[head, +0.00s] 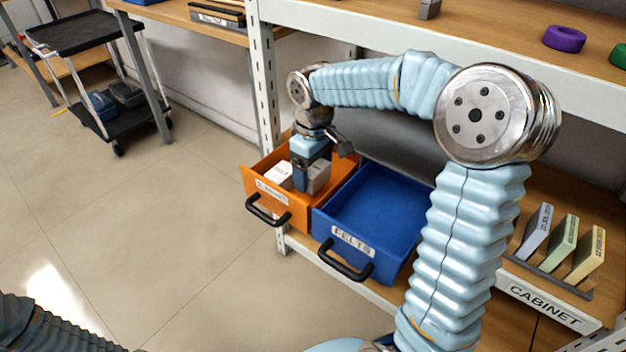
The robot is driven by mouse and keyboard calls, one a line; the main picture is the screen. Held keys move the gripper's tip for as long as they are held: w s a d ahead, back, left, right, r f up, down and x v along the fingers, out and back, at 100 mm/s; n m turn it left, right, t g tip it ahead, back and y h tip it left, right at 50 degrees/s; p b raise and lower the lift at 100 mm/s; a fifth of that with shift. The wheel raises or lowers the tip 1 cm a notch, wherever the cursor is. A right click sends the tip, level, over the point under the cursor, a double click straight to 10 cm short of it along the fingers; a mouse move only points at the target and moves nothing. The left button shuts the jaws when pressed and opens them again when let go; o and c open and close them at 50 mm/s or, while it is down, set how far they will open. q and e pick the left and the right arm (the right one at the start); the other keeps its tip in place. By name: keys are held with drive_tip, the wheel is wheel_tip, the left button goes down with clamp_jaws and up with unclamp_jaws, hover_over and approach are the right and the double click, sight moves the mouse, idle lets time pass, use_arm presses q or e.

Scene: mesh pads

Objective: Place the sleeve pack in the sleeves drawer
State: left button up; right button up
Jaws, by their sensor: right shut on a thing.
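The orange drawer (297,217) is pulled open at the shelf's left end. Its front label is small and partly unreadable, and looks like the sleeves label. My right gripper (310,188) points down inside this drawer and is shut on a small grey pack (320,177), which I take to be the sleeve pack. The gripper hides part of the pack, and I cannot tell whether it touches the drawer floor. A white pack with dark print (278,172) lies in the drawer, left of the gripper. My left gripper is out of view; only part of that arm shows at lower left.
A blue drawer (352,238) labelled BELTS stands open just right of the orange one and looks empty. A rack of upright booklets (563,244) stands at right above a CABINET label. A white shelf post (264,90) rises behind the orange drawer. A black cart (90,35) stands far left.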

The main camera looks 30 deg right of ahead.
sight(313, 166)
drive_tip(key=shift+f+b, duration=0.3)
drive_tip(key=shift+f, duration=1.45)
drive_tip(key=o, duration=1)
drive_tip(key=shift+r, duration=0.35)
wheel_tip(313, 166, up, 12)
drive_tip(key=shift+f+p, duration=0.15)
drive_tip(key=shift+p, duration=0.75)
